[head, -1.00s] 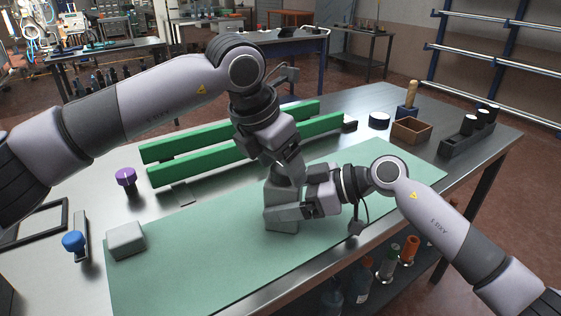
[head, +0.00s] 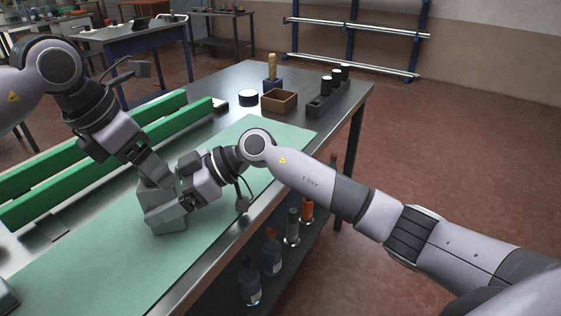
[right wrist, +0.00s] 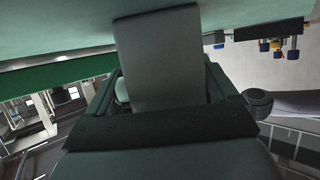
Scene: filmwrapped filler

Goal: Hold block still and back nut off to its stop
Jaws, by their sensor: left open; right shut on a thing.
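A grey block (head: 170,227) stands on the green mat (head: 250,135) in the head view. My right gripper (head: 163,206) comes in from the right and is shut on the block near the mat. The block also fills the space between the fingers in the right wrist view (right wrist: 160,60). My left gripper (head: 158,178) is open and points down at the top of the block; its tips overlap the block in the picture. I cannot tell whether they touch it. The nut is not visible; the grippers cover the block's upper part.
Long green bars (head: 50,195) lie behind the block on the left. A wooden box (head: 279,101), a dark round piece (head: 248,97), a wooden-handled tool (head: 272,70) and a black rack (head: 326,106) stand at the far end. The mat between is clear.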

